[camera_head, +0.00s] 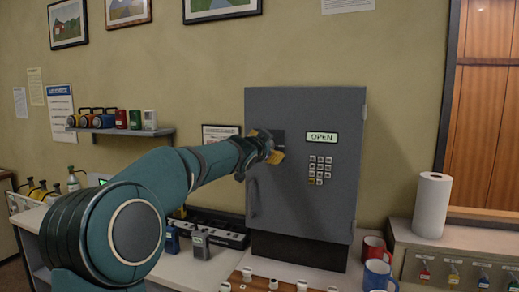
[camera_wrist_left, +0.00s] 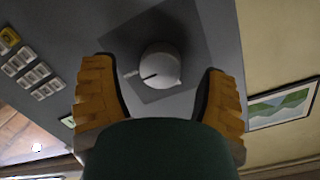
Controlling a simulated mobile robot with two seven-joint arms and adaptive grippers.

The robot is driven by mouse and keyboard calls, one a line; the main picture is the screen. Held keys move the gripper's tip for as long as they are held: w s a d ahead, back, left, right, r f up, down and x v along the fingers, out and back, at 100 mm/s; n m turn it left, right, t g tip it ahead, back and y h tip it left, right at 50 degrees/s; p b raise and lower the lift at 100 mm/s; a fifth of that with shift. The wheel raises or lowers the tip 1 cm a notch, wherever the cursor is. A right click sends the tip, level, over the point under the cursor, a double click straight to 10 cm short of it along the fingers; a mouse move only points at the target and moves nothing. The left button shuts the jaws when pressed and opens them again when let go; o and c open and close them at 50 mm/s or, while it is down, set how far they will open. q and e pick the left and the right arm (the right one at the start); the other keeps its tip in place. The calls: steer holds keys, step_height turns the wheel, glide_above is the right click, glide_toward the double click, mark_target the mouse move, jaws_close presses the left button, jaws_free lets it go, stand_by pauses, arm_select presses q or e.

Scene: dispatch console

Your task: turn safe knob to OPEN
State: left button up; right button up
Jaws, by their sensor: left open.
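The grey safe (camera_head: 335,212) stands on the counter with its door shut. Its small display (camera_head: 321,138) is lit and reads OPEN, above a keypad (camera_head: 320,170). The round pale knob (camera_wrist_left: 163,62) with a dark pointer line sits on a dark square plate (camera_wrist_left: 190,40) in the left wrist view. My left gripper (camera_head: 273,147) is at the knob, hiding it in the head view. In the wrist view its yellow fingers (camera_wrist_left: 157,75) are open on either side of the knob, with gaps on both sides. My right gripper is not in view.
A wooden rack (camera_head: 250,284) with white pieces lies in front. A wall shelf (camera_head: 130,131) holds several coloured items. Radios (camera_head: 200,245) stand left of the safe.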

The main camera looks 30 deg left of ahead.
arm_select(q)
steer(key=v, duration=0.6)
stand_by(0.7)
steer(key=shift+s, duration=0.15)
stand_by(0.5)
